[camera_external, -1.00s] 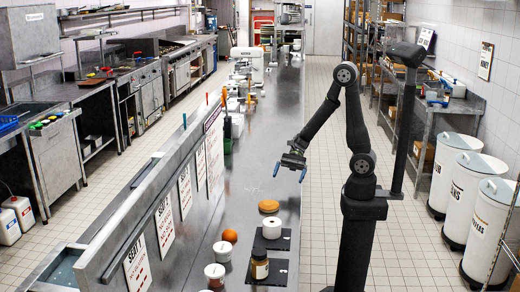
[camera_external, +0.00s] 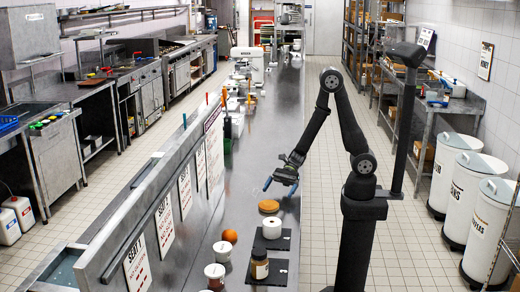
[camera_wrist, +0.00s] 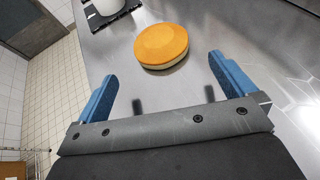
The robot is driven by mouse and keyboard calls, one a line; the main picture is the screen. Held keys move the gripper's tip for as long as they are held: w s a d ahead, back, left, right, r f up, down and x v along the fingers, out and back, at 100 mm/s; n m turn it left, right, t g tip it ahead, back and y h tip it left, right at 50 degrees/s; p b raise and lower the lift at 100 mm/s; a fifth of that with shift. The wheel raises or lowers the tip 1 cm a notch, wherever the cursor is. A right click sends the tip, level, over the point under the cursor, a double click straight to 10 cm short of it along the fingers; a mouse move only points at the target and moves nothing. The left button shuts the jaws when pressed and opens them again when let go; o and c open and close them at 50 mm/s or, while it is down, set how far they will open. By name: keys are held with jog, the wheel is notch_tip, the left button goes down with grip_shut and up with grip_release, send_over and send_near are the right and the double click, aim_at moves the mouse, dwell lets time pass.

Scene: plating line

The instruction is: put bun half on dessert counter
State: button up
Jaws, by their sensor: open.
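The bun half (camera_external: 268,206) is a round orange-brown disc with a paler underside. It lies flat on the long steel counter (camera_external: 240,182). In the wrist view the bun half (camera_wrist: 161,45) sits ahead of the fingers, a little above the middle of the frame. My gripper (camera_external: 281,188) is open and empty above the counter, just behind and above the bun half. Its two blue fingers are spread wide in the wrist view (camera_wrist: 164,85), and the bun half is beyond their tips. I cannot tell which part is the dessert counter.
An orange (camera_external: 230,236), a brown jar (camera_external: 260,265) and white tubs (camera_external: 222,251) stand nearer the camera. The partition with signs (camera_external: 165,222) runs along the left. The counter behind my gripper is mostly clear.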

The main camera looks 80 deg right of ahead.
aim_at(270, 202)
jog(key=shift+x, duration=3.55)
jog(key=shift+w+r, duration=0.1)
jog(key=shift+r, duration=0.05)
jog(key=c, duration=1.1)
jog(key=shift+o, duration=0.2)
jog(key=shift+r, duration=0.1)
jog(key=shift+r, duration=0.45)
jog(key=r, duration=0.3)
jog(key=shift+d+r, duration=0.3)
jog(key=shift+d, duration=0.05)
jog(key=d+r, duration=0.6)
jog(key=d, duration=0.5)
jog(key=shift+s+r, duration=0.15)
jog(key=shift+s, duration=0.1)
